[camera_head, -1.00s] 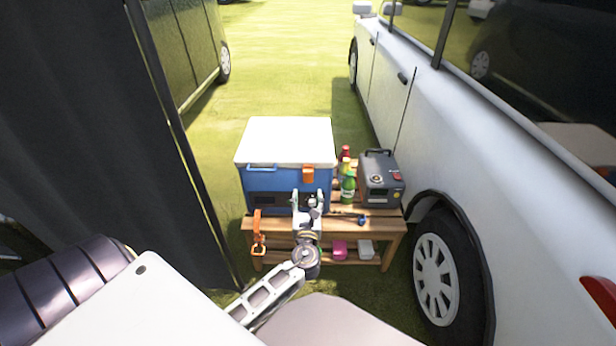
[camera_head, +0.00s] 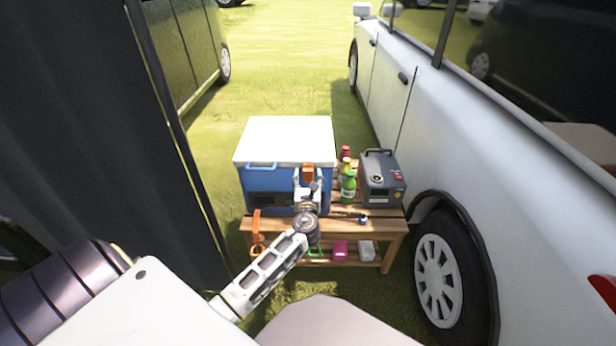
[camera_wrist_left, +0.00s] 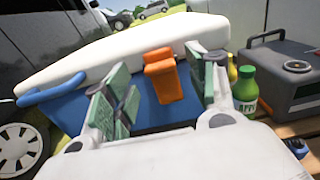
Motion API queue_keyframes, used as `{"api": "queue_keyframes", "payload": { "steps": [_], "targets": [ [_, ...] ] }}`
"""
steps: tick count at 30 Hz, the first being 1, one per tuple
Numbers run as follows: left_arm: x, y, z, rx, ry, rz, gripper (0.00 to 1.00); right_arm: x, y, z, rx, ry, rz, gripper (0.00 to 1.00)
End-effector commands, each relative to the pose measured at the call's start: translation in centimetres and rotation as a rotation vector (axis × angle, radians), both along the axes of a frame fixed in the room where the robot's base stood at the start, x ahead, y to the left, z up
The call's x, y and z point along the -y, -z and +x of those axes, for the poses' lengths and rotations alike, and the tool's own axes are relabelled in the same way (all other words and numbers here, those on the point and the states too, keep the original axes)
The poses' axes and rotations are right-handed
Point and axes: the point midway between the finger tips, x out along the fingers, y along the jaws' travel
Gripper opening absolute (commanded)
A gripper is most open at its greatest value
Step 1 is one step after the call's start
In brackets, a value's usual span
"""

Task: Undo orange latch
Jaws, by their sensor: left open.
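The orange latch (camera_head: 308,174) is on the front of a blue cooler (camera_head: 262,181) with a white lid (camera_head: 288,138), at the lid's lower edge. The lid is down. In the left wrist view the latch (camera_wrist_left: 162,76) shows between the two green-padded fingers of my left gripper (camera_wrist_left: 162,95). The fingers are apart, one to each side of it, with space between; I cannot tell if either touches it. In the head view my left gripper (camera_head: 308,187) is just below the latch and partly covers the cooler's front. My right gripper is not in view.
The cooler stands on a wooden table (camera_head: 376,223). To its right are several bottles, one a green bottle (camera_head: 348,187), and a grey power box (camera_head: 381,179). An orange strap (camera_head: 257,230) hangs at the left. A white car (camera_head: 440,140) stands close on the right.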

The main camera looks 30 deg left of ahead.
Motion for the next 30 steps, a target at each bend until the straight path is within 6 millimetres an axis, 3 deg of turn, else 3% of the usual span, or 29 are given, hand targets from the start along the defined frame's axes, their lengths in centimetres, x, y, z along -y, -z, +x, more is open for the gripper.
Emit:
{"api": "queue_keyframes", "payload": {
  "steps": [7, 19, 30],
  "targets": [
    [-0.8, 0.0, 1.3, 0.001, 0.0, 0.001, 0.57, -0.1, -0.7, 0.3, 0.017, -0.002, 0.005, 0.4],
    [-0.9, 0.0, 1.5, 0.0, 0.0, 0.0, 0.56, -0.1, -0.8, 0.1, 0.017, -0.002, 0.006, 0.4],
    [-0.9, 0.0, 1.5, 0.0, 0.0, 0.0, 0.08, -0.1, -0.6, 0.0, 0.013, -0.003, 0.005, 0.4]
  ]
}}
